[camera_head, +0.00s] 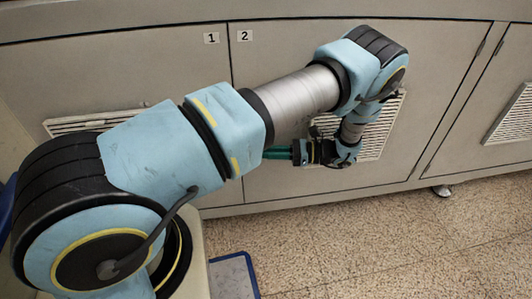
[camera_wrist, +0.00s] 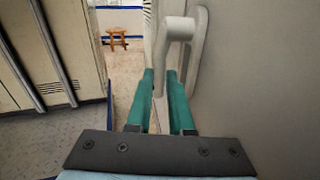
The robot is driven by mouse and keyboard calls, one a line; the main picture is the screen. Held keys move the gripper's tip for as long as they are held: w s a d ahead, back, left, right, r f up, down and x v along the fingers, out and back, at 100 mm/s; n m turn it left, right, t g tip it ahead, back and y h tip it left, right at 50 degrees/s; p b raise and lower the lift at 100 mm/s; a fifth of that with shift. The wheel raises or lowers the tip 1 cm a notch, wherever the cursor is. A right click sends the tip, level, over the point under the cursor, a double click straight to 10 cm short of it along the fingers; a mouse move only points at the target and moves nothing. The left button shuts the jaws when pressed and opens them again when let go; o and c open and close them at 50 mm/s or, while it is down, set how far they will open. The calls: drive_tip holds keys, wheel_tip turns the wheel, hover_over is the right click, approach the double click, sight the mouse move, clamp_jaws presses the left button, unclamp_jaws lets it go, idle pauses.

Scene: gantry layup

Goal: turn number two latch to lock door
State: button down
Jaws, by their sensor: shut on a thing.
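The number two door (camera_head: 435,75) is a flat beige panel, marked by a small "2" label (camera_head: 244,36). It looks flush with its neighbour along the seam. In the wrist view, the light grey latch (camera_wrist: 178,28) has its lever hanging down, slightly tilted, in front of its mounting plate. My gripper (camera_wrist: 161,78) has its two teal fingers on either side of the lever's lower part, shut on it. In the head view, my gripper (camera_head: 268,152) reaches left along the door face; my arm hides the latch there.
Door one (camera_head: 120,60), with a "1" label (camera_head: 211,38), is on the left. A vent grille (camera_head: 385,125) lies behind my wrist. The speckled floor (camera_head: 400,240) is clear. In the wrist view, a wooden stool (camera_wrist: 117,36) stands far off and lockers (camera_wrist: 50,50) stand left.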

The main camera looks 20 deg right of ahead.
drive_tip(key=c, duration=0.8)
unclamp_jaws()
drive_tip(key=b+v, duration=0.1)
drive_tip(key=v, duration=0.9)
drive_tip(key=shift+d, duration=0.35)
drive_tip(key=shift+s, duration=0.15)
